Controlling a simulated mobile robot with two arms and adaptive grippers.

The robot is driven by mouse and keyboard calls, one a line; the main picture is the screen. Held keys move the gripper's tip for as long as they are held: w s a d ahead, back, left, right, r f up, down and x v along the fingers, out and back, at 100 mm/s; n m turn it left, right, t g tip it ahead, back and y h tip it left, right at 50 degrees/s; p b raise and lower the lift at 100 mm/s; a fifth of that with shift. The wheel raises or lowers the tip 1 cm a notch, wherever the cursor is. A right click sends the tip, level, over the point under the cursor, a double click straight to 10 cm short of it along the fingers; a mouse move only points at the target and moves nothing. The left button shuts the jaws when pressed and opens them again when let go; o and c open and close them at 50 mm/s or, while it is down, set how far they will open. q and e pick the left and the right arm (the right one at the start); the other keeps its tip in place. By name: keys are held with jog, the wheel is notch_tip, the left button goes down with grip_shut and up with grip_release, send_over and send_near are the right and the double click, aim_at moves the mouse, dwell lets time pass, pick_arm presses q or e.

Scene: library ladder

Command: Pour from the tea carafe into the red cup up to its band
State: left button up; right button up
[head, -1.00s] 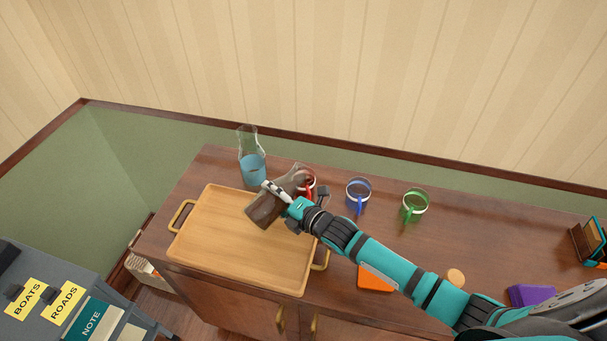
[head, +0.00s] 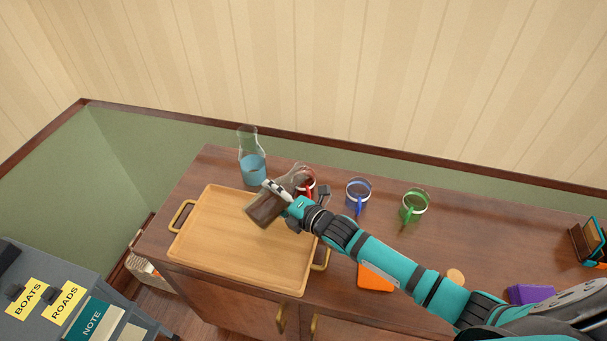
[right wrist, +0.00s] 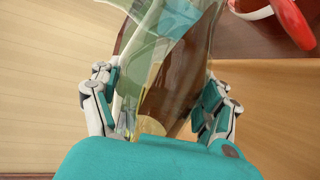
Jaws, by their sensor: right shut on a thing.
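The tea carafe (head: 265,209), clear with brown tea, is held tilted by my right gripper (head: 290,194), its mouth towards the upper right at the red cup (head: 306,184). In the right wrist view the fingers (right wrist: 160,105) are closed on both sides of the carafe (right wrist: 176,85), with brown tea lying along its side. The red cup stands on the cabinet top behind the gripper, partly hidden by the carafe and hand. Its red handle (right wrist: 292,22) shows at the upper right of the right wrist view. I cannot make out the band or the level in it. My left gripper is not in view.
A wooden tray (head: 235,250) with brass handles lies below the carafe. A carafe of blue liquid (head: 252,165) stands behind it. A blue cup (head: 358,192) and a green cup (head: 414,203) stand to the right. An orange block (head: 374,278) lies near the front.

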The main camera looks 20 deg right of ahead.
jog(key=shift+w+r, duration=0.1)
jog(key=shift+r, duration=0.15)
